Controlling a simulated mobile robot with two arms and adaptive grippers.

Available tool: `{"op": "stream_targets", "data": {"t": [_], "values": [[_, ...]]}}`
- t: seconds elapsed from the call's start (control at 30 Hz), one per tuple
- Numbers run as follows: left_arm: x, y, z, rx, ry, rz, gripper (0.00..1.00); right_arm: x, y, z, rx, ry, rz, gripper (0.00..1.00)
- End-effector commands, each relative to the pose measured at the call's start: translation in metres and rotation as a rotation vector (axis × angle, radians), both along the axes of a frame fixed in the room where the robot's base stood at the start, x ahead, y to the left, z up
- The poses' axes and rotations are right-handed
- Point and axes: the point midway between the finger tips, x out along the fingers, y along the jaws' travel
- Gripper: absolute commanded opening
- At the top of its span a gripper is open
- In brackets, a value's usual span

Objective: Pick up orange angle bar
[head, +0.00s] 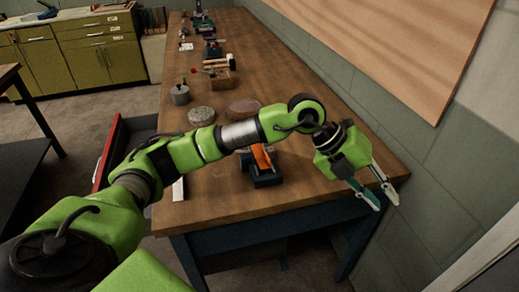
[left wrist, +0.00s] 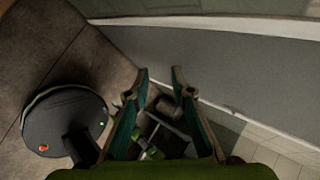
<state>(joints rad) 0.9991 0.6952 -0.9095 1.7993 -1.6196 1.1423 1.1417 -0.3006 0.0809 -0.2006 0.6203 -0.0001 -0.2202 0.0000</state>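The orange angle bar (head: 262,157) is on the wooden workbench, tilted in or against a dark blue block-like holder (head: 267,181). My left arm passes just above it and may hide part of it. My left gripper (head: 385,203) is at the bench's near right corner, to the right of the bar and well apart from it. Its two fingers are spread with nothing between them. In the left wrist view the open fingers (left wrist: 160,75) point toward the floor and wall, and the bar does not show. My right gripper is in neither view.
The workbench (head: 300,192) runs away along the wall. A grey lidded pot (head: 180,94), two round discs (head: 201,115) and a wooden box (head: 222,84) stand farther back. A red drawer front (head: 105,155) juts out at left. The near bench top is mostly clear.

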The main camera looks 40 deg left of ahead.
Motion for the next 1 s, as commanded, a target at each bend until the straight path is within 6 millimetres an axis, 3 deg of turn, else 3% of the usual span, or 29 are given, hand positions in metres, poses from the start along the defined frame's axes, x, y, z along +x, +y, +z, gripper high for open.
{"op": "stream_targets", "data": {"t": [0.03, 0.1, 0.2, 0.3, 0.4, 0.57, 1.0], "values": [[0.02, 0.043, -0.005, 0.157, -0.001, 0.066, 0.22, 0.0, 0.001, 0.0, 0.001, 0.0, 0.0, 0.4], [0.039, 0.108, -0.009, 0.362, 0.021, 0.18, 0.22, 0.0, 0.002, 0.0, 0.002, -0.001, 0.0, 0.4], [0.055, 0.195, 0.004, 0.598, 0.054, 0.364, 0.22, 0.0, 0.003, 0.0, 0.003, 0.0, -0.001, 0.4], [0.057, 0.263, 0.026, 0.76, 0.087, 0.533, 0.22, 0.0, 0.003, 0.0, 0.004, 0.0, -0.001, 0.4], [0.052, 0.305, 0.044, 0.856, 0.113, 0.652, 0.22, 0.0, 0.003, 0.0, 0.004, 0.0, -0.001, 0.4], [0.049, 0.332, 0.048, 0.913, 0.134, 0.729, 0.22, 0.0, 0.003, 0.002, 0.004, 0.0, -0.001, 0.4], [0.067, 0.352, -0.02, 0.914, 0.134, 0.725, 0.22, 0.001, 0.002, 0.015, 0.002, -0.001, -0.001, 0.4]]}}
